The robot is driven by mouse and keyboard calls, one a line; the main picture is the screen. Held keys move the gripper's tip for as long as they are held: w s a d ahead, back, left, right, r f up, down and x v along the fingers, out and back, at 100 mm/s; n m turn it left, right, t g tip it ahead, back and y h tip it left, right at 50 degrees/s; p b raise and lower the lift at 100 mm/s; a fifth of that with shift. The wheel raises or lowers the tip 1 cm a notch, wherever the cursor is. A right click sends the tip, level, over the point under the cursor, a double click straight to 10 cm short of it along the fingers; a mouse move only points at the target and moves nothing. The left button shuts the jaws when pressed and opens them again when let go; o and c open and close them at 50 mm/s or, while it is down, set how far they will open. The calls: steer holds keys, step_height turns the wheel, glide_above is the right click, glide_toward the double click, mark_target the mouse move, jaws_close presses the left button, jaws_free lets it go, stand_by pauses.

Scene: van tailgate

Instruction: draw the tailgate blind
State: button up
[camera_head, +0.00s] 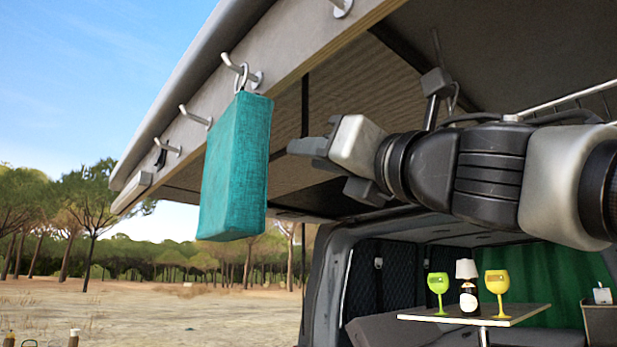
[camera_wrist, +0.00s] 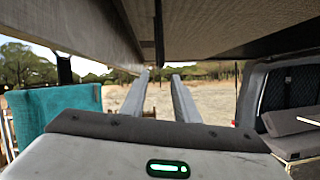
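No part can be clearly told as the blind. A teal fabric block (camera_head: 232,170) hangs by a ring from a hook on the raised tailgate's edge (camera_head: 290,40); it also shows at the left of the wrist view (camera_wrist: 60,112). A dark ribbed panel (camera_head: 345,105) lines the tailgate's underside. My gripper (camera_head: 320,167) is under the tailgate, to the right of the teal block and apart from it. In the wrist view, its two fingers (camera_wrist: 160,78) are spread with nothing between them.
Several hooks (camera_head: 195,117) line the tailgate edge. A dark strap (camera_wrist: 158,30) hangs ahead. Inside the van, a small table (camera_head: 480,316) bears a green glass (camera_head: 438,283), a yellow glass (camera_head: 498,283) and a bottle-like lamp (camera_head: 467,295). A green curtain (camera_head: 555,275) is behind. Open sandy ground lies left.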

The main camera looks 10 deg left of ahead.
mark_target(283, 149)
steer(key=p+x, duration=0.1)
steer(key=x, duration=0.8)
steer(key=shift+w+a+r+p, duration=0.15)
steer(key=shift+w+a+p, duration=0.1)
steer(key=shift+p, duration=0.05)
steer(key=shift+c, duration=0.4)
jaws_close()
